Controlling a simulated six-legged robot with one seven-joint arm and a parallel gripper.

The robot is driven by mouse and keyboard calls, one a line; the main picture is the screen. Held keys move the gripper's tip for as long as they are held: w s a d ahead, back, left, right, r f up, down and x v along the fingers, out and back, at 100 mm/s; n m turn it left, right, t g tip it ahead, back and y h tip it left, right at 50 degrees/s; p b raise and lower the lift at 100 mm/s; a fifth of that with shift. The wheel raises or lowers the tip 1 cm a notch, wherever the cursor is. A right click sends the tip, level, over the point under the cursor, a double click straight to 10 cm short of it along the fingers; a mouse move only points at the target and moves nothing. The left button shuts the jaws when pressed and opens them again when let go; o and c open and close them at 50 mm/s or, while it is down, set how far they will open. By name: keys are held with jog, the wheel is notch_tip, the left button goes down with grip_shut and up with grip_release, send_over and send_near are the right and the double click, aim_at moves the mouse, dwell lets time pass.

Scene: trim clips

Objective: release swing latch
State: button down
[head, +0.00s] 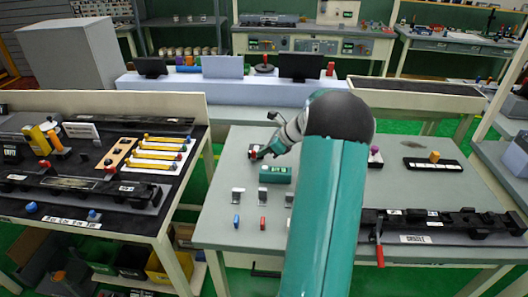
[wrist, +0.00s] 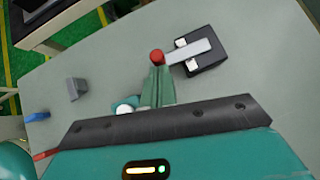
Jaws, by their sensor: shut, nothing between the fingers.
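The swing latch has a black base (wrist: 208,58), a pale grey arm (wrist: 188,50) lying across it and a red knob (wrist: 157,57) at the arm's left end. My gripper (wrist: 157,72) is shut and empty, with its green fingertips right at the red knob; whether they touch it I cannot tell. In the head view my gripper (head: 264,154) is low over the grey table, beside the red knob (head: 253,150). The gripper hides part of the latch there.
A teal box (head: 275,174) sits just in front of the latch. Grey clips (head: 238,195) and blue and red pegs (head: 263,222) stand nearer. A black rail (head: 440,222) with a red lever lies at right. The table between them is clear.

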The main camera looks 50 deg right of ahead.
jog(key=shift+a, duration=0.15)
jog(key=w+a+m+h, duration=0.1)
jog(key=m, duration=0.1)
jog(key=a+m+h, duration=0.1)
jog(key=m+h, duration=0.1)
jog(key=shift+w+a+t, duration=0.15)
jog(key=shift+w+t, duration=0.25)
jog(key=m+h, duration=0.1)
jog(key=w+a+m+h, duration=0.1)
jog(key=shift+w+a+m, duration=0.1)
jog(key=shift+w+m, duration=0.2)
jog(key=shift+m, duration=0.1)
jog(key=w+m+h, duration=0.1)
jog(key=m+h, duration=0.1)
jog(key=shift+w+a+m+g, duration=0.3)
jog(key=shift+w+m+g, duration=0.05)
jog(key=shift+m+g, duration=0.05)
jog(key=shift+w+h, duration=0.25)
jog(key=shift+h, duration=0.05)
jog(key=shift+w, duration=1.25)
jog(key=shift+w+d, duration=0.15)
jog(key=shift+w, duration=0.35)
jog(key=shift+w+d, duration=0.15)
jog(key=shift+w, duration=0.35)
jog(key=shift+w+d, duration=0.1)
